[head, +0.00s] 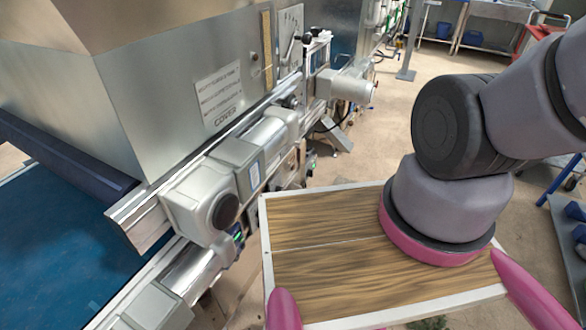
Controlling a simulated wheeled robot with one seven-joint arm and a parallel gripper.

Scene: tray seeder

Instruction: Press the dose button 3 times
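I cannot make out for certain a dose button in the head view. The tray seeder (165,100) is a large metal machine filling the left and upper left. A grey housing (190,200) on its side rail has a round black cap (224,211) on its end. Only grey, black and pink parts of my arm show at the right.
A dark blue belt (60,240) runs along the lower left. A metal side rail (150,208) and several motor housings stick out toward me. A grey post (407,50) stands farther back. Trolleys with blue bins (472,38) stand at the back right. Open floor (375,145) lies between.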

